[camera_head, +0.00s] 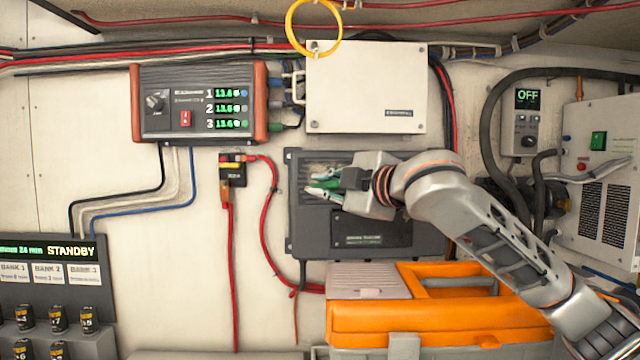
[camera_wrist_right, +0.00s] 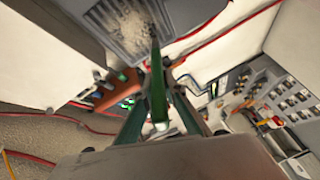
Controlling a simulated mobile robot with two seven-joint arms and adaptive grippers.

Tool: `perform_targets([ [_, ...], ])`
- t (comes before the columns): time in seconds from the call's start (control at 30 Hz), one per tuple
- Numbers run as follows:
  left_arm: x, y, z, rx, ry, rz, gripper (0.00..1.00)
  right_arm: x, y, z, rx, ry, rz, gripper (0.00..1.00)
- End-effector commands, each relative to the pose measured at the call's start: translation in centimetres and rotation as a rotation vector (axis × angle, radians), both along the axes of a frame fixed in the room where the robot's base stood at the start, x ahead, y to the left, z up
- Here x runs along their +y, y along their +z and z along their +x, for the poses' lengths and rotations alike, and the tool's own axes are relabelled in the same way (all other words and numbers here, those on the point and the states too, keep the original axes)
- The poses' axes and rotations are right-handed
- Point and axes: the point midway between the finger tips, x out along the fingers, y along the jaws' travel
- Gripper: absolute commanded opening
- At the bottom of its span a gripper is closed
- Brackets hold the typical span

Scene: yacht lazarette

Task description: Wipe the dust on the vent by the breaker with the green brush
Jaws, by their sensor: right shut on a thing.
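My right gripper (camera_head: 328,187) is in front of the left part of a dark grey wall unit (camera_head: 308,238) in the head view. It is shut on the green brush (camera_wrist_right: 157,82), which points away from the wrist between the fingers. In the right wrist view, pale dust (camera_wrist_right: 128,28) lies on the slatted vent (camera_wrist_right: 98,22) of the grey unit, close to the brush's far end. I cannot tell whether the brush touches it. The breaker (camera_head: 232,170) is on the wall left of the unit.
An orange toolbox (camera_head: 440,318) stands below my right arm. A white box (camera_head: 365,88) is above the grey unit. A red cable (camera_head: 266,215) loops between breaker and unit. A charger panel (camera_head: 198,104) is upper left. A yellow ring (camera_head: 290,30) hangs at the top.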

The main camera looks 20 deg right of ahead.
Motion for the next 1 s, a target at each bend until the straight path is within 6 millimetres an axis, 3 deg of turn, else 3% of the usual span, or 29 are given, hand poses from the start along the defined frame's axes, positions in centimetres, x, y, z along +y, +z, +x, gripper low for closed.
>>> perform_targets([
  [0.2,0.0,1.1,0.0,0.001,0.000,0.000,0.00,-1.8,0.2,-0.5,0.000,-0.003,0.000,0.00],
  [1.0,0.0,3.0,0.0,-0.001,0.000,-0.002,0.00,-5.5,0.1,-1.5,-0.001,-0.001,0.000,0.00],
])
